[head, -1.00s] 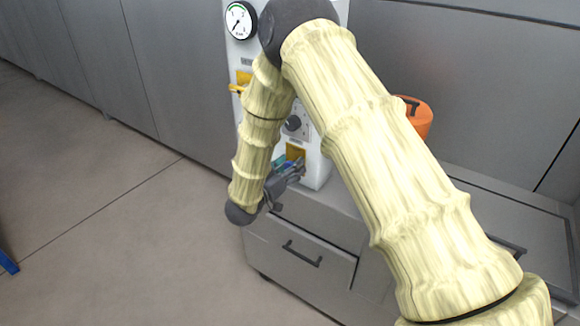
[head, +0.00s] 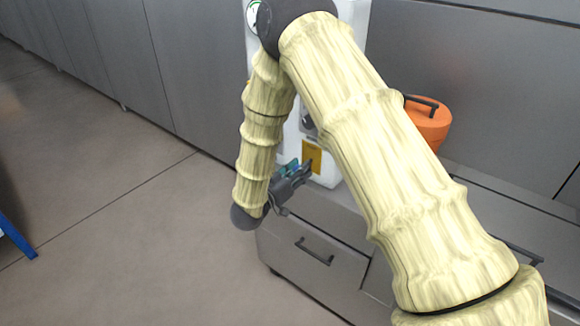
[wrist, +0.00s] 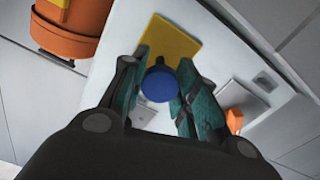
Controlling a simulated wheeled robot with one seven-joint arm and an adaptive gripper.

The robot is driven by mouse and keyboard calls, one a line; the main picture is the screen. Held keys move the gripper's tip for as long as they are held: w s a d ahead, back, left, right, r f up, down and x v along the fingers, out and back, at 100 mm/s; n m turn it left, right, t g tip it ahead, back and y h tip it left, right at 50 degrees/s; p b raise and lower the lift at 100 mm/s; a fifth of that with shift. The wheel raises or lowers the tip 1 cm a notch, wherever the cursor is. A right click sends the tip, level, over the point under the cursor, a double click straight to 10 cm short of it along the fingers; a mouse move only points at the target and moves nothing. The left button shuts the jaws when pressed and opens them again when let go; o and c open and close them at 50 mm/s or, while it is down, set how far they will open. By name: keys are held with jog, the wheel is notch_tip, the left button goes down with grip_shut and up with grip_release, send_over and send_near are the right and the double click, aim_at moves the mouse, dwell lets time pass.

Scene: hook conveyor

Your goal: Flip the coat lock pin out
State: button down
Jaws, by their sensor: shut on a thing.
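My gripper (head: 292,180) is at the lower front of a white panel unit (head: 332,178). In the wrist view its two green-padded fingers (wrist: 158,98) are shut on a blue round knob (wrist: 159,84), which stands in front of a yellow plate (wrist: 172,48). The yellow plate also shows in the head view (head: 312,158), just behind the gripper. The knob is hidden in the head view. No part is labelled as the coat lock pin; I cannot tell whether the blue knob is its end.
An orange lidded container (head: 428,122) stands right of the white unit. A grey drawer cabinet (head: 325,270) is below. A pressure gauge (head: 252,16) and a dark dial (head: 308,124) are partly hidden by my arm. Open floor lies to the left.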

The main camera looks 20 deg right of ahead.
jog(key=c, duration=1.4)
grip_release()
jog(key=shift+s+a+f, duration=0.1)
jog(key=shift+a, duration=0.05)
jog(key=o, duration=0.3)
jog(key=shift+a, duration=0.1)
jog(key=v, duration=1.1)
jog(key=shift+s+a, duration=0.3)
